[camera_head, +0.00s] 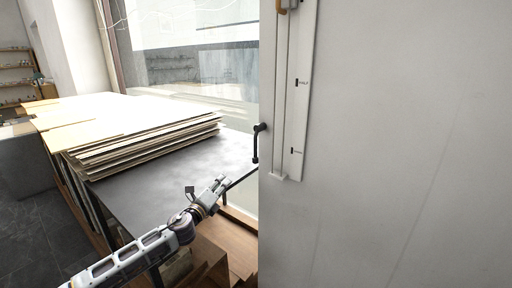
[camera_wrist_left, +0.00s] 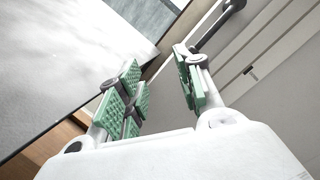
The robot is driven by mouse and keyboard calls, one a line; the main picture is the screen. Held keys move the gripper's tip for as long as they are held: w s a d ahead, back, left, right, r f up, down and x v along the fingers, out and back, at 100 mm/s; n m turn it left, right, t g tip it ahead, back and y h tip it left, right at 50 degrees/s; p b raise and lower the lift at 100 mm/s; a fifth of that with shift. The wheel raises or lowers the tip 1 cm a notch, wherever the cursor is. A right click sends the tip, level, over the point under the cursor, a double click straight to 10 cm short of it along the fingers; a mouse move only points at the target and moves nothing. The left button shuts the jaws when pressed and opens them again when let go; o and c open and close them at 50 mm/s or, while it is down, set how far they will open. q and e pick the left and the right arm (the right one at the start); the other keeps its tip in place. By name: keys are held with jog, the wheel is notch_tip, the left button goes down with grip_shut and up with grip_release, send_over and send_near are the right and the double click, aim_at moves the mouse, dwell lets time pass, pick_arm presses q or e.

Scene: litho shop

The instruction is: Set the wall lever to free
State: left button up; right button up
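A black lever-like handle (camera_head: 256,145) with a round end stands at the left edge of the pale wall, beside a white vertical plate (camera_head: 297,105). The plate has two dark marks with small lettering I cannot read. The dark handle also shows at the top right of the left wrist view (camera_wrist_left: 214,27), just beyond the right finger. My left gripper (camera_head: 222,188) is below and left of the handle, apart from it in the head view. In the left wrist view its green-padded fingers (camera_wrist_left: 160,88) are spread with nothing between them. My right gripper is out of view.
A dark-topped table (camera_head: 150,190) with stacked boards (camera_head: 150,143) stands left of the wall, by a window. A brown-orange knob (camera_head: 281,6) is cut off at the top of the plate. The wall (camera_head: 410,150) to the right is bare.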

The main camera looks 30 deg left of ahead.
pick_arm(q)
jog(key=w+r+m+g+h, duration=0.1)
jog(key=w+r+m+h, duration=0.4)
jog(key=m, duration=1.1)
jog(key=shift+d+r+h, duration=0.15)
jog(key=shift+r+h, duration=1.45)
jog(key=shift+r, duration=1.15)
jog(key=shift+w, duration=0.1)
jog(key=x, duration=0.3)
jog(key=shift+x, duration=1.05)
jog(key=shift+p+x, duration=0.5)
jog(key=shift+x, duration=0.25)
